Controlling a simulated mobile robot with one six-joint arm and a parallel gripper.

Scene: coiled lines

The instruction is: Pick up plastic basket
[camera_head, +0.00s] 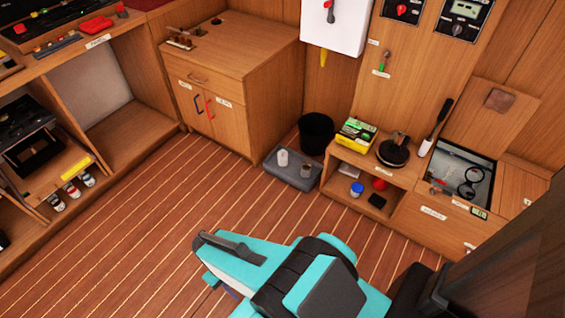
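Nothing in view is clearly a plastic basket. The closest is a black, open-topped round bin (316,132), upright on the floor between the wooden cabinet and the low shelf. My teal and black arm fills the bottom centre. My gripper (232,248) appears to be at its left end, over the bare floor and well short of the bin. A dark bar shows there, but I cannot tell the finger opening.
A wooden cabinet (228,68) stands behind the open floor (165,220). On the right, a low shelf (365,165) holds a green-yellow box (356,133) and a round dark item. An open compartment (462,172) lies further right. Shelving with bottles lines the left.

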